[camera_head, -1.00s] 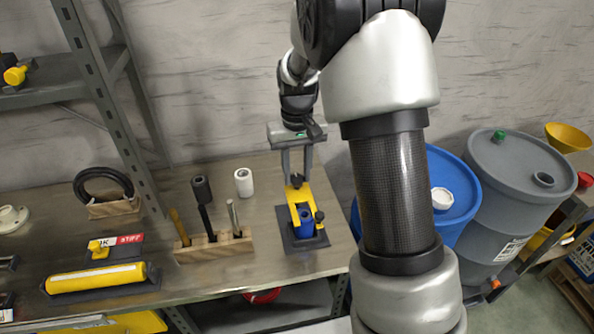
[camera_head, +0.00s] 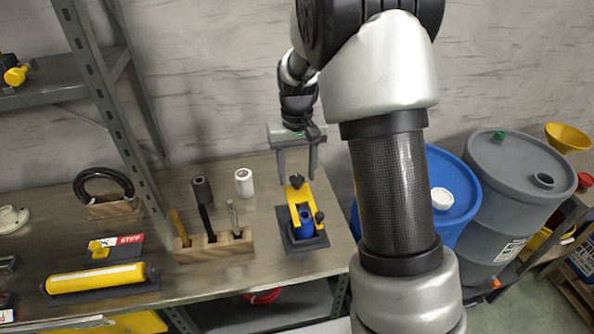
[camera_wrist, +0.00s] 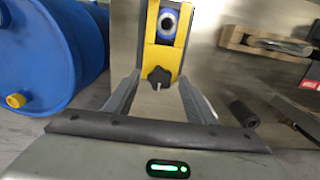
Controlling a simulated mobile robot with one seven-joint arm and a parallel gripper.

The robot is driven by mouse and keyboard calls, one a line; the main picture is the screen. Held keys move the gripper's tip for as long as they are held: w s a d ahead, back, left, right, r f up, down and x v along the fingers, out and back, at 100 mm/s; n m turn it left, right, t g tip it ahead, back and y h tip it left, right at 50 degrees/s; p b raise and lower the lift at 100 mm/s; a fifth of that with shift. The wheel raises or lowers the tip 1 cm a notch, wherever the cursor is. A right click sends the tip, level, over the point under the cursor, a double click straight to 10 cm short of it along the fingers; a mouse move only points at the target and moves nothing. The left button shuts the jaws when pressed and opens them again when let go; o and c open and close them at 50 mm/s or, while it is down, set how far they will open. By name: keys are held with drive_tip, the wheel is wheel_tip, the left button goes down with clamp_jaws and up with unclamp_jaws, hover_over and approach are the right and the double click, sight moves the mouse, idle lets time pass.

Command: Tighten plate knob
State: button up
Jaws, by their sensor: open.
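A yellow clamp bracket (camera_head: 301,205) holding a blue cylinder (camera_head: 306,226) stands on a dark square base plate (camera_head: 291,246) on the bench. A black lobed knob (camera_head: 296,181) sits at its far end, and a second dark knob (camera_head: 319,216) is at its near right side. My gripper (camera_head: 298,177) is open above the far end of the bracket, its fingers on either side of the far knob. The wrist view shows that black knob (camera_wrist: 159,77) between the fingertips (camera_wrist: 159,80), with visible gaps on both sides. The blue cylinder's open end (camera_wrist: 168,22) shows beyond it.
A wooden block (camera_head: 214,247) with upright tools stands left of the base plate. A black cylinder (camera_head: 202,190) and a white cylinder (camera_head: 244,182) stand behind it. A blue drum (camera_head: 456,205) and a grey drum (camera_head: 512,180) are to the right. A shelf post (camera_head: 115,120) rises at left.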

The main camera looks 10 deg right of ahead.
sight(297, 178)
wheel_tip(297, 178, up, 17)
drive_tip(key=shift+r+p, duration=0.2)
drive_tip(key=shift+p, duration=0.2)
drive_tip(key=s+r+t+p, duration=0.2)
drive_tip(key=s+r+t, duration=0.2)
drive_tip(key=s, duration=2.1)
drive_tip(key=shift+d+r+t, duration=0.15)
drive_tip(key=shift+r+t, duration=0.05)
drive_tip(key=shift+t, duration=0.6)
